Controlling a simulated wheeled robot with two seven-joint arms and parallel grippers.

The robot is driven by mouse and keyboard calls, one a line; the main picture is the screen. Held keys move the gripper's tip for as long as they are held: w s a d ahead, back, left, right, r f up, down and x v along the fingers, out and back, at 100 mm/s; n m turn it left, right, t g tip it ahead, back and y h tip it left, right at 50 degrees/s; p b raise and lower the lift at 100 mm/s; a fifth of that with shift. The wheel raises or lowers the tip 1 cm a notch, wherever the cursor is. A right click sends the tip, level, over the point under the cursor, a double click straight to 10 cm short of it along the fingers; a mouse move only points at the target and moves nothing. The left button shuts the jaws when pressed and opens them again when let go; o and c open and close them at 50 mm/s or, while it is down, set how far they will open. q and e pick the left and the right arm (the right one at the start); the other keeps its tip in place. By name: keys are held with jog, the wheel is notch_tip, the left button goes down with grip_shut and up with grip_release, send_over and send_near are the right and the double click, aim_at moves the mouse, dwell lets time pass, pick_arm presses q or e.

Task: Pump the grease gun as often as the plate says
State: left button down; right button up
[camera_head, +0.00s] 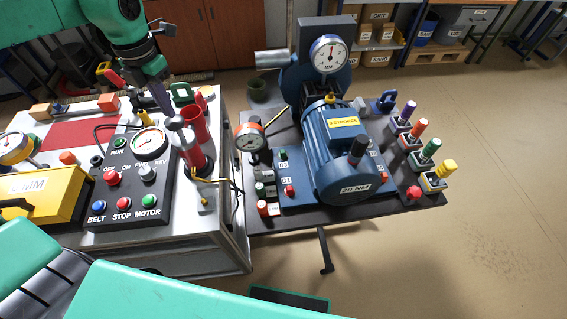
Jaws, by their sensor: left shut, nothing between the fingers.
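The yellow plate (343,122) on the blue motor (345,165) appears to read "3 STROKES". What looks like the grease gun (193,155) is red with a grey end, standing at the right edge of the left bench. A bent yellow rod or hose (212,181) is beside it. My left gripper (164,104) comes down from the top left, shut and empty. Its tips are close to the gun's grey end; I cannot tell whether they touch. My right gripper is not in view.
A black control panel (125,200) with several buttons lies left of the gun. A yellow case (45,195) stands further left. Gauges (250,139) and coloured knobs crowd the right-hand bench. Floor (480,130) to the right is clear.

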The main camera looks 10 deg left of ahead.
aim_at(173, 120)
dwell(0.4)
pick_arm(q)
jog(key=shift+f+b, duration=2.1)
jog(key=shift+f, duration=0.2)
jog(key=shift+r, duration=0.2)
jog(key=shift+r+p, duration=1.35)
jog(key=shift+r, duration=0.8)
jog(key=shift+f, duration=0.1)
